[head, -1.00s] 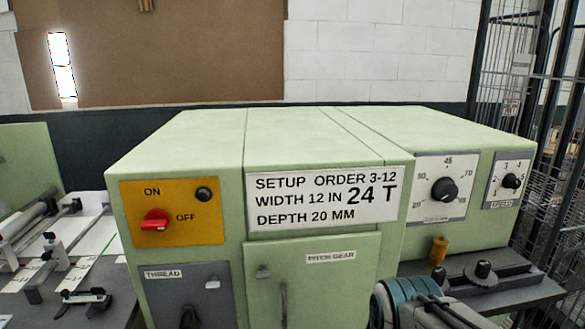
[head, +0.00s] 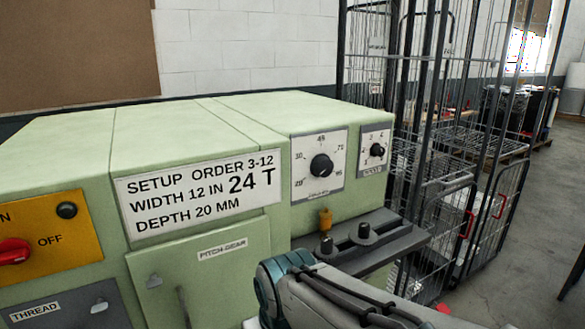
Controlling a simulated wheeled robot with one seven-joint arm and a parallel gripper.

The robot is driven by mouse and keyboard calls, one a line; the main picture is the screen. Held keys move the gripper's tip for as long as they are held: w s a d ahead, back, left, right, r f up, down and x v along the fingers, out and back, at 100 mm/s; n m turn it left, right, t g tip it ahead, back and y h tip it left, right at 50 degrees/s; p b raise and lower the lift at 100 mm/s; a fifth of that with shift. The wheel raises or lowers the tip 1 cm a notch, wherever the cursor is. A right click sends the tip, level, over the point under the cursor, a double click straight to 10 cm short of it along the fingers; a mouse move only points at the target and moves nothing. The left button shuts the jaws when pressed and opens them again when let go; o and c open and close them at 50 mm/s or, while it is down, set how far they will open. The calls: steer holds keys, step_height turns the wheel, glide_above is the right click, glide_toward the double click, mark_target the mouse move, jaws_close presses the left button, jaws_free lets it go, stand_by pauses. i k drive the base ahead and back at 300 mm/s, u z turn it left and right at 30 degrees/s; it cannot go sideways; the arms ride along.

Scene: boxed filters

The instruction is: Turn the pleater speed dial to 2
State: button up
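The speed dial (head: 376,150) is a small black knob on a grey-white plate at the right end of the green pleater (head: 240,115). Numbers ring it, but they and its pointer are too small to read surely. A larger black dial (head: 321,165) on its own plate sits just left of it. My arm rises from the bottom edge, below and in front of the dials, apart from them. My gripper's fingers cannot be made out, so whether it is open or shut does not show.
A setup sign (head: 198,193) and an orange switch panel (head: 52,240) are on the pleater's front. A dark ledge with knobs (head: 385,240) juts out below the dials. Wire cage trolleys (head: 450,150) stand close on the right, with open floor (head: 535,220) beyond.

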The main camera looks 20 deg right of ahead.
mark_target(375, 149)
steer(key=z, duration=1.25)
steer(key=k, duration=0.6)
steer(key=z, duration=0.3)
steer(key=i, duration=1.55)
steer(key=u, duration=0.5)
